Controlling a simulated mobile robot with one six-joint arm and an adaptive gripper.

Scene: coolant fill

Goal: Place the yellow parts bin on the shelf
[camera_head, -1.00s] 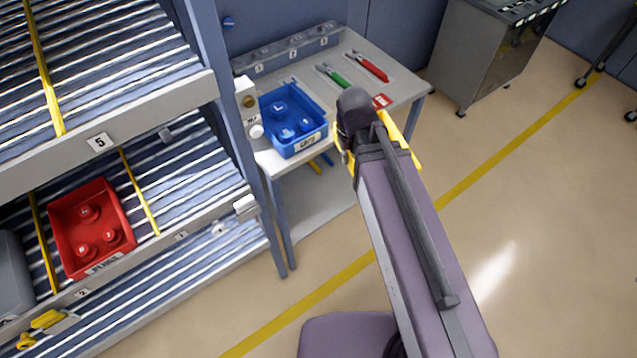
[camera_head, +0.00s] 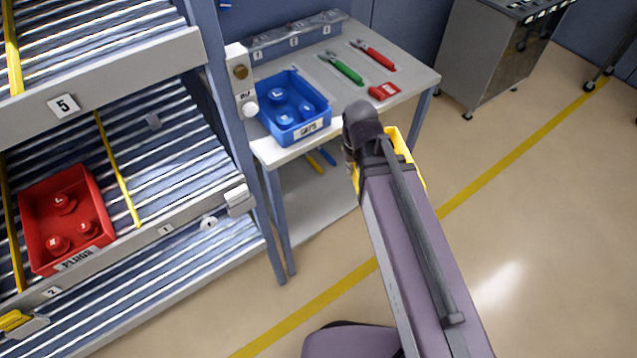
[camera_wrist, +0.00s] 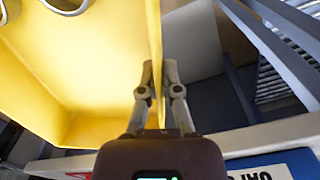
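The yellow parts bin shows large on the left of the wrist view (camera_wrist: 60,85), with round shapes inside at its upper left. My gripper (camera_wrist: 159,85) is shut on its thin side wall, one finger on each face. In the head view only a strip of the yellow bin (camera_head: 409,158) shows beside my wrist; my arm hides the rest, and my fingertips are hidden there. The bin is in the air, right of the shelf. The shelf (camera_head: 130,85) is a roller rack with sloped levels on the left. Its lane marked 1 (camera_head: 165,172) is empty of bins.
A red bin (camera_head: 28,222) sits in lane 2, left of a yellow divider (camera_head: 118,170). A grey workbench (camera_head: 415,78) right of the rack holds a blue bin (camera_head: 300,131), green and red tools. A blue rack post (camera_head: 232,120) stands between them. Open floor lies to the right.

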